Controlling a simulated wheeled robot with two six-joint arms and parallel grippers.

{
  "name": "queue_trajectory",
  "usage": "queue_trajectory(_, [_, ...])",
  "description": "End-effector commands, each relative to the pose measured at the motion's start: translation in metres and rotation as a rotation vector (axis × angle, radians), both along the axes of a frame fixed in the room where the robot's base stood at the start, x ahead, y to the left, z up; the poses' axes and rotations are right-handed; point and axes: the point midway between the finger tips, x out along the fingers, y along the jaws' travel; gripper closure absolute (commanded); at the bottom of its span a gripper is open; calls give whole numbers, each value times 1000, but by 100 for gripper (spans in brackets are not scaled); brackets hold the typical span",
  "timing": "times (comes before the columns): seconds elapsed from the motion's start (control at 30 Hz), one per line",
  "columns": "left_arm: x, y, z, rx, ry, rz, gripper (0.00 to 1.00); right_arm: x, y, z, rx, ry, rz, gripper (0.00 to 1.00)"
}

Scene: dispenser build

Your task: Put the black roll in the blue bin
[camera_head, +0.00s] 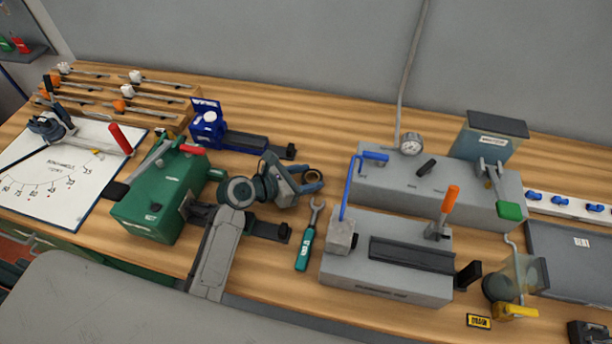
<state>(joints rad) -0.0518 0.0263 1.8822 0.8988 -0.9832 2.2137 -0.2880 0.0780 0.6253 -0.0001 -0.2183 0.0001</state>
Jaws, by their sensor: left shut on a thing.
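My left gripper (307,184) is above the middle of the wooden bench. It is shut on a small dark roll with a tan core (313,175), which I take as the black roll. The fingers hide part of the roll. A blue-grey box with a dark top and a white label (487,142) stands at the back right. I cannot tell whether either is the blue bin. My right gripper is not in view.
A green machine (158,205) with red-handled levers stands left of my arm. A green-handled wrench (305,248) lies near the front. Grey fixtures (385,275) with blue and orange levers stand to the right. Bare bench (310,145) lies behind my gripper.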

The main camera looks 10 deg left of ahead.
Motion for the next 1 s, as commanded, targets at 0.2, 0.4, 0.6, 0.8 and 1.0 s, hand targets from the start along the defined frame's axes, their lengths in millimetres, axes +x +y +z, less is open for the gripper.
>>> queue_trajectory(0.2, [0,0,-2,0,1,0,73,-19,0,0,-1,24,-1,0])
queue_trajectory(0.4, [0,0,-2,0,0,0,29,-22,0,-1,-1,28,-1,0])
queue_trajectory(0.6, [0,0,-1,1,-1,0,29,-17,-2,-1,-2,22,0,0])
queue_trajectory(0.8, [-12,12,4,5,0,1,29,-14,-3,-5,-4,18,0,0])
queue_trajectory(1.0, [-38,38,19,8,-1,-2,29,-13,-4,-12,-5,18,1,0])
